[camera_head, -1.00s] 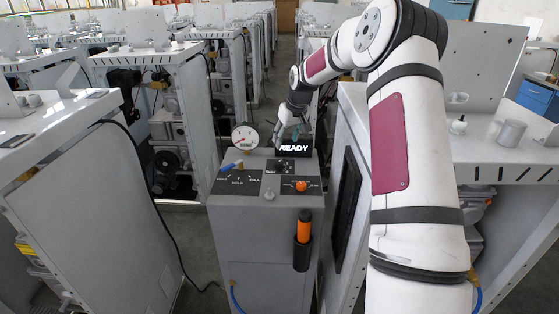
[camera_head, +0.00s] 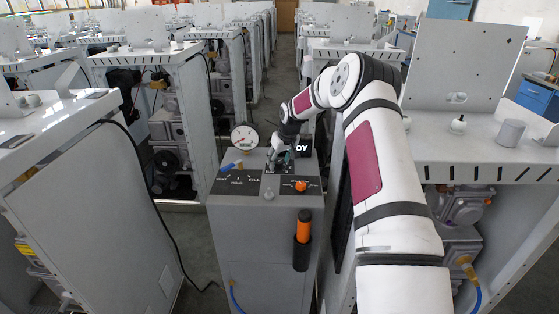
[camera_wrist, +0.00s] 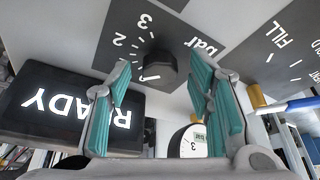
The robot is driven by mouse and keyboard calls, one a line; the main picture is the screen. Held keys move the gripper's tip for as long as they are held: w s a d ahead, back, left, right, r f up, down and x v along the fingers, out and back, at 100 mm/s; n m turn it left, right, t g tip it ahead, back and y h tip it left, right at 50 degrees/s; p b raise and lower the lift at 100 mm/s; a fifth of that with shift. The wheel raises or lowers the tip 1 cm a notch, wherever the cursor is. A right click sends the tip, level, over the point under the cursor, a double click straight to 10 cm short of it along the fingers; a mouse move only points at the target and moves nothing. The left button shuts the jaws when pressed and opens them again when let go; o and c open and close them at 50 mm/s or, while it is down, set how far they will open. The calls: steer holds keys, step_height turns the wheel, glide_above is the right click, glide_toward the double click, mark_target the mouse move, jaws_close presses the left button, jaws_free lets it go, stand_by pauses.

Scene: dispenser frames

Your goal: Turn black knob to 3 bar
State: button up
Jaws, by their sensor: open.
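The black knob (camera_wrist: 155,68) sits on a dark dial plate with white marks, the numbers 2 and 3 and the word "bar" in the wrist view. I cannot tell its exact setting. My gripper (camera_wrist: 160,74) is open, its teal-padded fingers to either side of the knob and apart from it. In the head view my gripper (camera_head: 278,160) is over the top of the grey dispenser (camera_head: 265,232) and hides the knob. The round gauge (camera_head: 244,137) stands at the dispenser's back left; its needle is too small to read.
The display (camera_wrist: 68,108), reading READY, stands close beside my left finger in the wrist view. A lever with a blue handle (camera_head: 230,166), an orange knob (camera_head: 301,186) and an orange-handled tool (camera_head: 304,226) are on the dispenser. Grey cabinets (camera_head: 95,205) flank it.

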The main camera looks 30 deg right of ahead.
jaws_close()
steer(key=m+b, duration=0.1)
steer(key=m+h+b, duration=0.1)
steer(key=m, duration=0.1)
steer(key=m+b, duration=0.1)
steer(key=b, duration=0.1)
steer(key=shift+w+a+f+g+h, duration=0.1)
steer(key=shift+w+a+g+h, duration=0.1)
steer(key=shift+a+g+h, duration=0.1)
steer(key=m+h+b, duration=0.1)
steer(key=m+b, duration=0.2)
steer(key=m+g+b, duration=0.1)
steer(key=m+b, duration=0.1)
steer(key=m, duration=0.1)
steer(key=shift+w+a+h+b, duration=0.1)
steer(key=shift+h+b, duration=0.3)
steer(key=m+g+b, duration=0.1)
steer(key=m, duration=0.1)
steer(key=m+b, duration=0.2)
steer(key=shift+w+g+h, duration=0.1)
steer(key=shift+g+h, duration=0.2)
steer(key=shift+g, duration=0.1)
steer(key=shift+w+m+g+b, duration=0.1)
steer(key=shift+m+g+b, duration=0.8)
steer(key=shift+m, duration=1.1)
